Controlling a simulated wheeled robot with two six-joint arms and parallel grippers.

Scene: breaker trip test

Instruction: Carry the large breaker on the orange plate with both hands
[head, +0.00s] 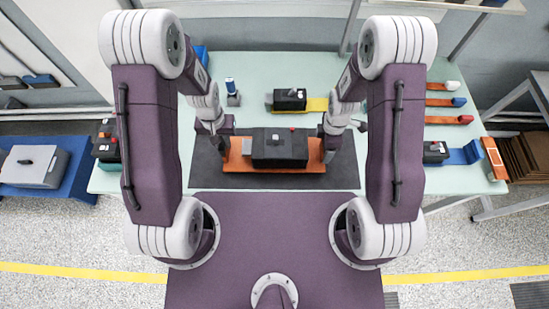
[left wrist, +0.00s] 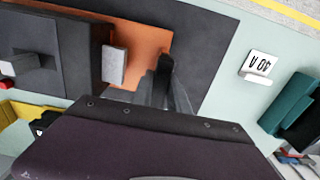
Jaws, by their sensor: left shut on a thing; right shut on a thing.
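The large breaker (head: 278,157), a dark box with a small red spot on top, sits on the orange plate (head: 236,167) in the middle of the table. In the left wrist view the breaker (left wrist: 48,38) and the orange plate (left wrist: 140,42) also show. My left gripper (head: 228,146) is at the plate's left end, shut on the plate; its dark fingers (left wrist: 165,82) reach down at the plate's edge. My right gripper (head: 325,147) is at the plate's right end, shut on it. The arms partly hide both contacts. The plate looks level over the dark mat (head: 206,172); I cannot tell any gap.
A smaller breaker (head: 289,99) on a yellow plate (head: 317,104) stands behind. Another breaker (head: 435,152) with a blue plate (head: 464,156) is at the right edge. A dark device (head: 106,150) stands at the left edge.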

